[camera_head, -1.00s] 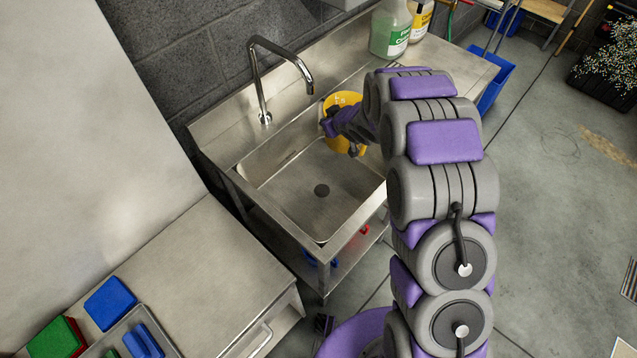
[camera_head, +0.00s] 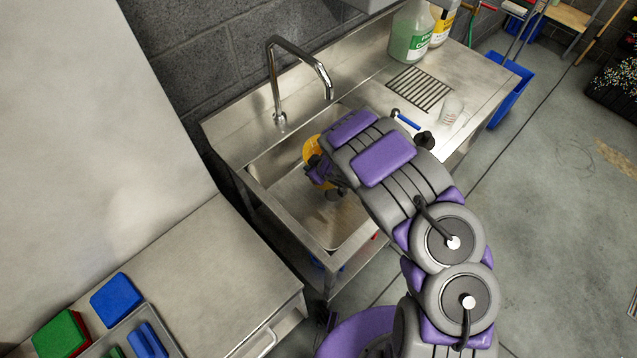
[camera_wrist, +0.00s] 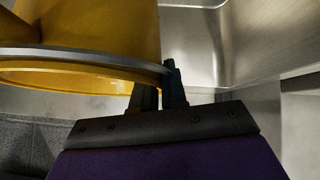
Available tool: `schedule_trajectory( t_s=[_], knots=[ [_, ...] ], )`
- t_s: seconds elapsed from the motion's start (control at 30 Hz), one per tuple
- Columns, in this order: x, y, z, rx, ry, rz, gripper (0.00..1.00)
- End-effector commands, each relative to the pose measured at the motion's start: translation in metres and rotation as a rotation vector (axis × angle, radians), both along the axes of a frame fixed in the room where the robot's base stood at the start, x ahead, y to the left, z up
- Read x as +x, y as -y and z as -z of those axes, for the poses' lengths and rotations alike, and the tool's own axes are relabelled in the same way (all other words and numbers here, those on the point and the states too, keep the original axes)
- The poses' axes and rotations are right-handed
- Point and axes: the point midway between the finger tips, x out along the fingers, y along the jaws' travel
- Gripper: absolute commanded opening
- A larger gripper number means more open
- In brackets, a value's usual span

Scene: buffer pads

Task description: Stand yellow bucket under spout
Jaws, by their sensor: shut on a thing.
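The yellow bucket (camera_head: 312,150) is in the sink (camera_head: 345,232), mostly hidden behind my arm in the head view. In the wrist view the bucket (camera_wrist: 105,25) fills the upper left, with a grey band near its rim. My gripper (camera_head: 322,172) is shut on the bucket at its rim side; its dark fingers (camera_wrist: 160,90) show close together there in the wrist view. The spout (camera_head: 328,90) curves over the sink from a tall metal faucet, higher than the bucket in the picture. I cannot tell whether the bucket touches the sink floor.
A clear cup (camera_head: 452,110) and a blue-handled tool (camera_head: 406,120) lie nearer.

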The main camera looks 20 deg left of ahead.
Motion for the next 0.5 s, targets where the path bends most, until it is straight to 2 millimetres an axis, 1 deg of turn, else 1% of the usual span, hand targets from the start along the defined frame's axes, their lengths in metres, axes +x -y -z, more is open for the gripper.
schedule_trajectory(
  t_s=[0.03,0.13,0.37,0.5],
  knots=[
    [0.000,0.001,0.012,0.002,-0.004,0.002,0.00],
    [-0.001,0.004,0.031,0.003,-0.006,0.003,0.00],
    [0.000,0.010,0.047,0.009,-0.002,0.003,0.00],
    [-0.001,0.008,0.070,0.007,-0.006,0.003,0.00]
  ],
)
